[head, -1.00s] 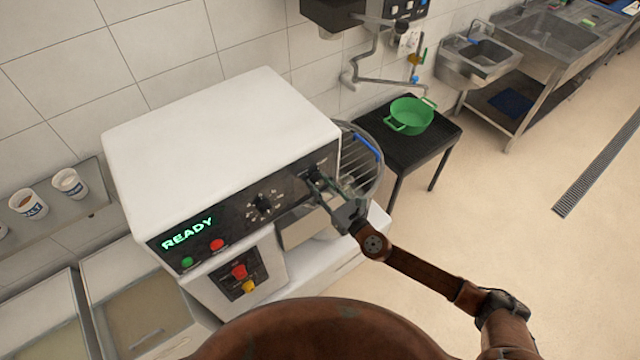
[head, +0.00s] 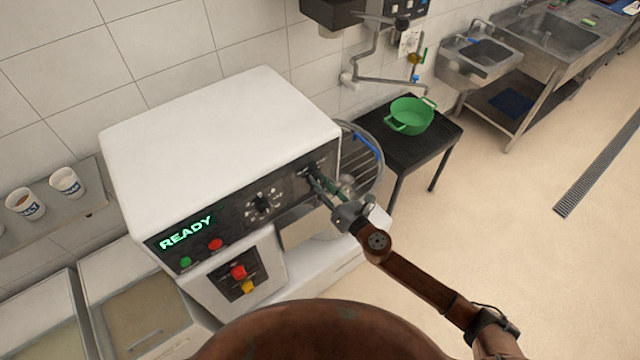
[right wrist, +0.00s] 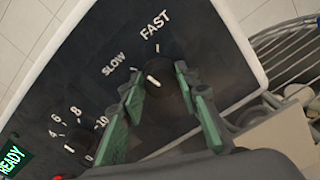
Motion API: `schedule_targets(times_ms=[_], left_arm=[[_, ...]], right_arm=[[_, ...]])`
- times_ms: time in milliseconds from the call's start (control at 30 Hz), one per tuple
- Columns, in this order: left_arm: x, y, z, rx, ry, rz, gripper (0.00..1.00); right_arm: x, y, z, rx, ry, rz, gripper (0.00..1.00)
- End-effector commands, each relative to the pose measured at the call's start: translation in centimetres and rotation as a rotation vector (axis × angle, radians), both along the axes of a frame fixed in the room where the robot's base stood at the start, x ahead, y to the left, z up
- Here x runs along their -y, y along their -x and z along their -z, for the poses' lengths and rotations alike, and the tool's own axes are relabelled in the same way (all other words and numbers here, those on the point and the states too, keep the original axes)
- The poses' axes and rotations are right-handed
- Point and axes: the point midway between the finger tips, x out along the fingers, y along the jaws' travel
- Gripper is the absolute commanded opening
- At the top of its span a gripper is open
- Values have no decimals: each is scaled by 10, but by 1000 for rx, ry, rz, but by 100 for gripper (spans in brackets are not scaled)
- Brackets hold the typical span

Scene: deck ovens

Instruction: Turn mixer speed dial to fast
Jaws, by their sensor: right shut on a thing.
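The mixer (head: 215,135) is a white machine with a dark front panel. Its black speed dial (right wrist: 163,92) sits between SLOW and FAST labels in the right wrist view. The dial's white pointer line slants up and left, towards the SLOW side rather than the FAST tick. My right gripper (head: 313,176) reaches the right end of the panel. In the right wrist view its green fingers (right wrist: 157,88) are shut on the dial, one on each side. They hide part of the dial in the head view. My left gripper is not in view.
A numbered dial (head: 263,205), a green READY display (head: 187,233) and red, green and yellow buttons lie left on the mixer. A wire guard (head: 362,160) stands close right of my gripper. A black table (head: 440,135) with a green pot (head: 410,114) is beyond; floor right is clear.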

Motion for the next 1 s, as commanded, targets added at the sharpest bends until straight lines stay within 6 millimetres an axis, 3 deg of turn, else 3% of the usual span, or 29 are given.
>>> schedule_targets(times_ms=[600, 1000], left_arm=[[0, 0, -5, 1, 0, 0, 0], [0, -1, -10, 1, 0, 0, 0]], right_arm=[[2, -1, 0, -328, -455, 1, 6], [2, -2, 1, -444, -614, 1, 6]])
